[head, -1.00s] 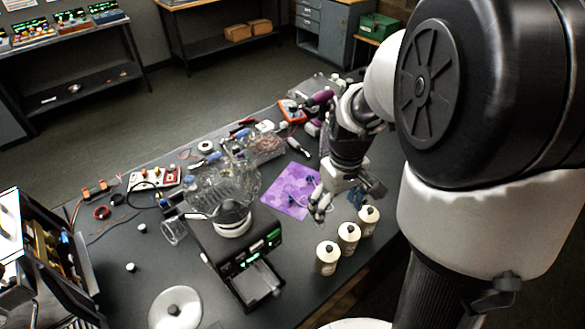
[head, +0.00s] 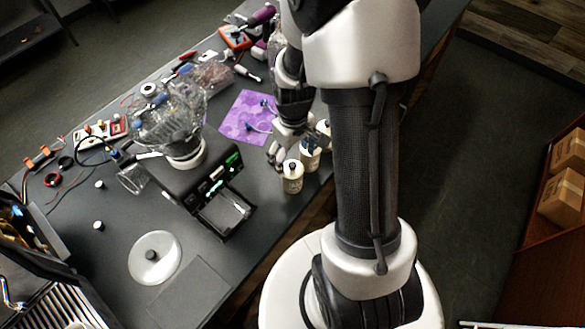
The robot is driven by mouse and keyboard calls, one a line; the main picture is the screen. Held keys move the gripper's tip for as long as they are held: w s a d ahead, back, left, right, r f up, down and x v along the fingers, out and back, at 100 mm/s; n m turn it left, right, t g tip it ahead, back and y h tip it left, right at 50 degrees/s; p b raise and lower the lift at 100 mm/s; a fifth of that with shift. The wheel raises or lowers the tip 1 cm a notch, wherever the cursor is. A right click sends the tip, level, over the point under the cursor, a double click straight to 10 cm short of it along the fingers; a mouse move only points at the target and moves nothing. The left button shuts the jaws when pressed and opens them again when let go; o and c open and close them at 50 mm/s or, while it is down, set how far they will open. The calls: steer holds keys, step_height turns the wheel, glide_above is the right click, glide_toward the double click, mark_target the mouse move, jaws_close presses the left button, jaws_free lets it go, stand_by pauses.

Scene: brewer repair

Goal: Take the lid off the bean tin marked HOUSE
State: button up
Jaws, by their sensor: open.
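Three cream bean tins with dark lid knobs stand in a row at the table's right edge. The near tin (head: 292,179) shows most fully. The middle tin (head: 310,158) is partly covered by my gripper, and the far tin (head: 324,129) is mostly hidden behind my arm. The labels are too small to read, so I cannot tell which is HOUSE. My gripper (head: 289,152) is open and empty, pointing down close above the near and middle tins. I cannot tell whether it touches either.
A black brewer (head: 205,185) with a glass vessel (head: 168,118) stands left of the tins. A purple mat (head: 247,117) lies behind it. Tools and wires clutter the far table.

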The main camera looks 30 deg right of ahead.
mark_target(292, 165)
step_height(292, 165, down, 4)
steer(key=shift+f+b, duration=0.1)
steer(key=shift+b, duration=0.2)
steer(key=shift+c, duration=0.4)
steer(key=shift+a, duration=0.15)
steer(key=c, duration=1)
